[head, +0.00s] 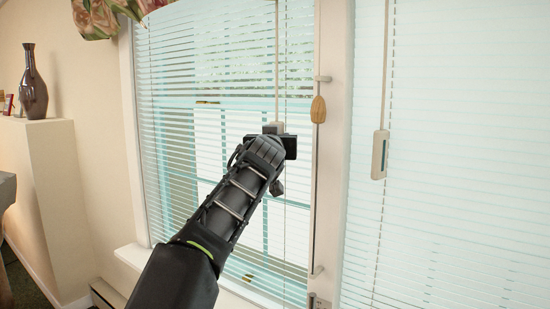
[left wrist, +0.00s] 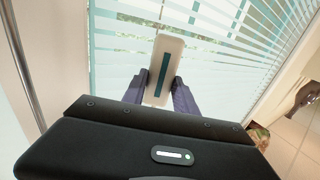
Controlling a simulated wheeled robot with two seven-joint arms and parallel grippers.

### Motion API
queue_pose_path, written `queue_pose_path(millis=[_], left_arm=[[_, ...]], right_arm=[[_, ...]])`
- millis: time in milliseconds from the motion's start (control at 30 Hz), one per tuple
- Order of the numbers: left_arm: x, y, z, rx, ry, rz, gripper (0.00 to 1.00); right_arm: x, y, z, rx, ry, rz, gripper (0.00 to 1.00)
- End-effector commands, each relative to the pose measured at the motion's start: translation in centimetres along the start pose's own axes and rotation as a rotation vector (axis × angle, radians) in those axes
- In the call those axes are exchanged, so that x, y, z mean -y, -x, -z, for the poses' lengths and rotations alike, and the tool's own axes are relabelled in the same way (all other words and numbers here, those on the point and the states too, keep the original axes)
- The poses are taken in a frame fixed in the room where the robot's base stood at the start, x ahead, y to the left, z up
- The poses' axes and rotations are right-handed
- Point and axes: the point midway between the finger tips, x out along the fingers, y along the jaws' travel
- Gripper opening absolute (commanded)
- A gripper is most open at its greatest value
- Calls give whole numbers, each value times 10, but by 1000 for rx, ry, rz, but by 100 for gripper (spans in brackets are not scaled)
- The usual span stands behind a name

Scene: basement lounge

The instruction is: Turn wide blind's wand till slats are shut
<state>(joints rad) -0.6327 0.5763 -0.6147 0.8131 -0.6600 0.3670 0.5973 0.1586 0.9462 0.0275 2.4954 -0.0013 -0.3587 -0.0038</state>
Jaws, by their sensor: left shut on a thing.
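A blind (head: 170,100) with pale slats covers the left window; trees and a white shape show through its gaps, so its slats are at least partly open. Its thin wand (head: 277,60) hangs down to my left gripper (head: 279,143). In the left wrist view, my left gripper (left wrist: 155,95) is shut on the wand's beige handle (left wrist: 168,52), which has a teal stripe and sits between both fingers. In the head view my gripper hides most of this handle. My right gripper is not in view.
A second blind (head: 450,170) hangs right of the white window post (head: 331,130), with its own wand handle (head: 379,155). A wooden cord pull (head: 318,109) hangs close to my gripper's right. A brown vase (head: 33,85) stands on a ledge at left. Floral fabric (head: 95,15) hangs above.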

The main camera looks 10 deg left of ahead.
Motion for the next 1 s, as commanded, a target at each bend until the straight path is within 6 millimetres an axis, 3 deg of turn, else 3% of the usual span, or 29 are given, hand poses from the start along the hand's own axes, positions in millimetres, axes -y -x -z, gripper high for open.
queue_pose_path(millis=[33,167,600,1000], left_arm=[[-5,0,-5,-1,-5,30,0],[-7,-1,0,-2,-8,145,0],[-10,-3,6,1,-5,495,0],[-9,-4,0,1,0,591,0]], right_arm=[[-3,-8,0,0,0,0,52],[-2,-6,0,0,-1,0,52],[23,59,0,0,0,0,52],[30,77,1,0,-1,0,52]])
